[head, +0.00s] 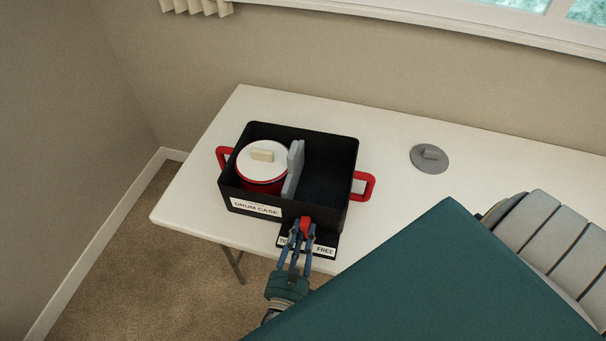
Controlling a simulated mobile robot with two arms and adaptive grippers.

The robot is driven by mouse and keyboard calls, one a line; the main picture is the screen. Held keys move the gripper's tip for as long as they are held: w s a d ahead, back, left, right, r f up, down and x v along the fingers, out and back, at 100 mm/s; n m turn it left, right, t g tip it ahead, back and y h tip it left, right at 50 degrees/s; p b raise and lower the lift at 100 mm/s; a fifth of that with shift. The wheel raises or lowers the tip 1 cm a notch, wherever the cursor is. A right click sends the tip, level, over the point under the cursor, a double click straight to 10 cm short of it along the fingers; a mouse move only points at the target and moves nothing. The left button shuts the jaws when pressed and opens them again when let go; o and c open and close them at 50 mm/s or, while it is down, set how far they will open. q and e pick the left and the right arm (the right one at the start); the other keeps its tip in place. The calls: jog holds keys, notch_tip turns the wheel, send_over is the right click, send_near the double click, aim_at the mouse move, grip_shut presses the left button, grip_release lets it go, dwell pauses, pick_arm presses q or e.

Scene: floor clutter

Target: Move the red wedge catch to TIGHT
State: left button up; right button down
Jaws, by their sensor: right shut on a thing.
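A black case (230,203) labelled DRUM CASE stands on the white table, with red handles on its left and right sides. A small black plate (312,252) at its front carries a label ending in FREE on the right; the word on the left is mostly hidden by my fingers. The red wedge catch (306,223) sits above this plate, near its middle. My right gripper (302,228) comes from below and is shut on the red wedge catch. My left gripper is not in view.
Inside the case, a red drum with a white lid (262,160) stands left of a grey upright pad (294,168); the right part looks empty.

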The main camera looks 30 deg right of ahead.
jog(key=shift+w+a+f+n+p, duration=0.15)
jog(key=shift+f+n+p, duration=0.1)
jog(key=shift+n, duration=0.35)
jog(key=shift+s+a+f+n+p, duration=0.15)
jog(key=shift+f+n, duration=0.1)
jog(key=shift+n, duration=0.35)
dwell(3.1)
jog(key=shift+w, duration=0.1)
dwell(0.6)
jog(key=c, duration=1.4)
grip_release()
jog(key=shift+r, duration=0.1)
jog(key=shift+v, duration=4)
jog(key=shift+r, duration=0.15)
